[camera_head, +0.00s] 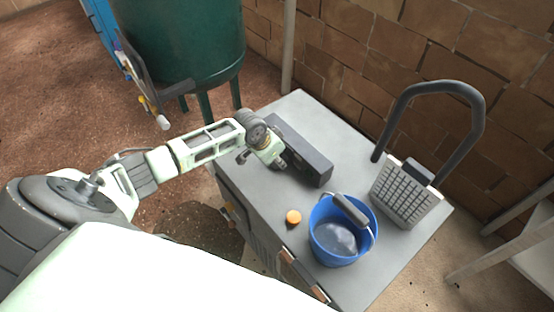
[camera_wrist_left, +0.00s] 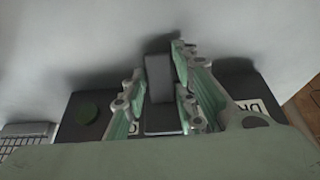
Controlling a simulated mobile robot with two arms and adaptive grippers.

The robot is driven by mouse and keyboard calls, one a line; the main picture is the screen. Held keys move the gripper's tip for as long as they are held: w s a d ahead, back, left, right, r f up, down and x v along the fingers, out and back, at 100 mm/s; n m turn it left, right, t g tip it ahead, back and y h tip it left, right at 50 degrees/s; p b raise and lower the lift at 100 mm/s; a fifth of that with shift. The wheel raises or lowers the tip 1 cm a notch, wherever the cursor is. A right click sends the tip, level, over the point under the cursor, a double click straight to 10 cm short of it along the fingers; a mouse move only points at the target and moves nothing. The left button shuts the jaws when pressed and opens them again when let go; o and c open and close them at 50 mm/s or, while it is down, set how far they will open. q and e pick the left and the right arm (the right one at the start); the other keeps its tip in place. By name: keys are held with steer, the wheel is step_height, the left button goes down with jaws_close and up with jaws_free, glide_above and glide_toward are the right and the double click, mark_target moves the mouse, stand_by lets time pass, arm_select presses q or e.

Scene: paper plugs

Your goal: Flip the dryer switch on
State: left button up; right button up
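A dark control box (camera_head: 303,153) lies on the grey cabinet top in the head view. The left wrist view shows the box (camera_wrist_left: 85,100) with a round green button (camera_wrist_left: 87,114), a grey upright switch lever (camera_wrist_left: 159,78) and a partly hidden white label starting "DR" (camera_wrist_left: 256,107). My left gripper (camera_head: 279,164) is at the box's near side. In the left wrist view its green-grey fingers (camera_wrist_left: 158,62) stand apart, one on each side of the lever. Whether they touch it is unclear. The lever's base is partly hidden. My right gripper is out of view.
A blue bucket (camera_head: 323,240) and an orange knob-like object (camera_head: 293,217) are at the cabinet's (camera_head: 356,143) near side. A light grid-faced object with a dark curved handle (camera_head: 404,195) stands at right. A green tank (camera_head: 185,45) is behind, with a brick wall (camera_head: 350,40) beyond.

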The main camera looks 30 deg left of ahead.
arm_select(q)
jaws_close()
